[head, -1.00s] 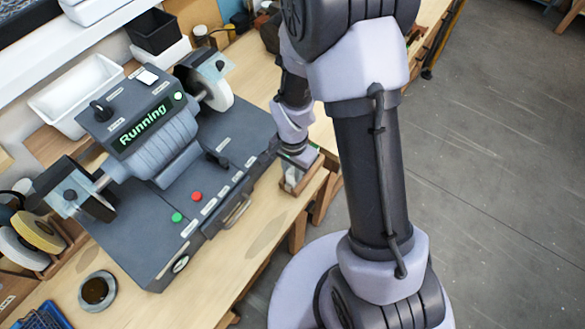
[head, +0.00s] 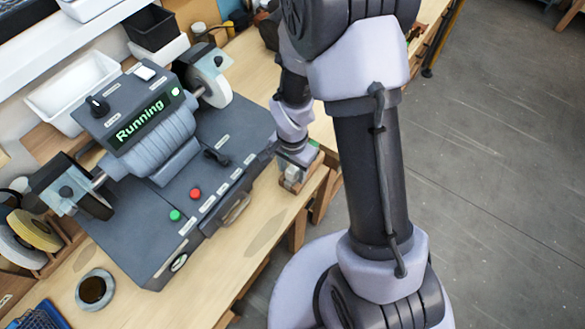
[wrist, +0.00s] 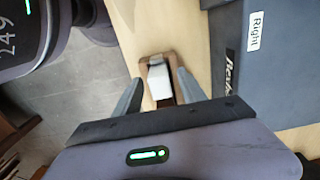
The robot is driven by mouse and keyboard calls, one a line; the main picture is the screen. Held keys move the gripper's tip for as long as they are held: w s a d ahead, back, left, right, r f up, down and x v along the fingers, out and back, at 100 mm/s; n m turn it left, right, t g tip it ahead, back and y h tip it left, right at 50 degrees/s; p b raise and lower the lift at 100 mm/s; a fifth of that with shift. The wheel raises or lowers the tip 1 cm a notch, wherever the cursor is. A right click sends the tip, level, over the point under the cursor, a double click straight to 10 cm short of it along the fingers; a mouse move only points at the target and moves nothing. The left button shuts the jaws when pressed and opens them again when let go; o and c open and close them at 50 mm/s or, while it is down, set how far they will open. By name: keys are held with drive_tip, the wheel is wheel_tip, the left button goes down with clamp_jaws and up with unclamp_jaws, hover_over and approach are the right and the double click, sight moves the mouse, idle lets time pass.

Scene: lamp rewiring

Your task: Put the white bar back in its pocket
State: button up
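The white bar (wrist: 158,80) shows between my fingertips in the wrist view. It lies within a small brown wooden holder (wrist: 154,58) at the bench edge. My gripper (wrist: 159,74) is open, with a finger on each side of the bar. Wood shows between the bar and the fingers, so they look apart from it. I cannot tell how deep the bar sits in its pocket. In the head view my gripper (head: 292,172) is small, at the bench's front edge, and the bar is not clear there.
A grey bench grinder (head: 150,140) with a "Running" display stands on the wooden bench (head: 270,215) left of my gripper. Its wheel (head: 212,85) is at the back. Open floor (head: 480,150) is to the right.

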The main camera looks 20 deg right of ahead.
wheel_tip(320, 180, up, 18)
drive_tip(key=f+p, duration=0.1)
drive_tip(key=p, duration=0.3)
drive_tip(key=s+a+n+t+y+b, duration=0.1)
drive_tip(key=s+a+n+t+b, duration=0.1)
drive_tip(key=s+b, duration=0.4)
drive_tip(key=s+a+n+t+y+b, duration=0.1)
drive_tip(key=s+n+t+b, duration=0.2)
drive_tip(key=s+b, duration=0.3)
drive_tip(key=n+b, duration=0.1)
drive_tip(key=b, duration=0.3)
drive_tip(key=shift+s+a+r+t, duration=0.25)
drive_tip(key=shift+s+a+t, duration=0.15)
idle(0.6)
